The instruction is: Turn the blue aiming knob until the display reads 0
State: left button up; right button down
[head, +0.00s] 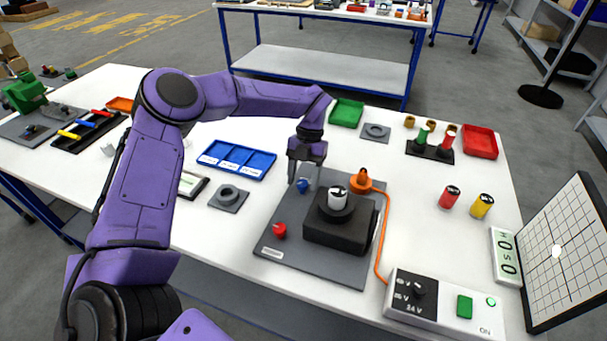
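The blue knob (303,186) stands on the grey base plate (290,215), left of a black block. My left gripper (304,180) points down just above and behind the knob, with its two fingers apart. The knob shows between the fingertips; I cannot tell whether they touch it. The small white display (506,256) is at the right beside a gridded panel. Its characters stand sideways and seem to include 0, S or 5, and 0; the exact reading is unclear. My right gripper is not in view.
On the plate are a red knob (280,231), the black block (340,232) with a white-topped cylinder (337,196), and an orange plug (361,180). Its cable runs to a control box (445,303). A blue tray (237,159) lies left. The gridded panel (566,255) stands right.

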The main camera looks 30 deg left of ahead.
pick_arm(q)
jog(key=b+v, duration=0.1)
jog(key=v, duration=0.9)
jog(key=shift+w+r, duration=0.15)
jog(key=shift+r, duration=0.1)
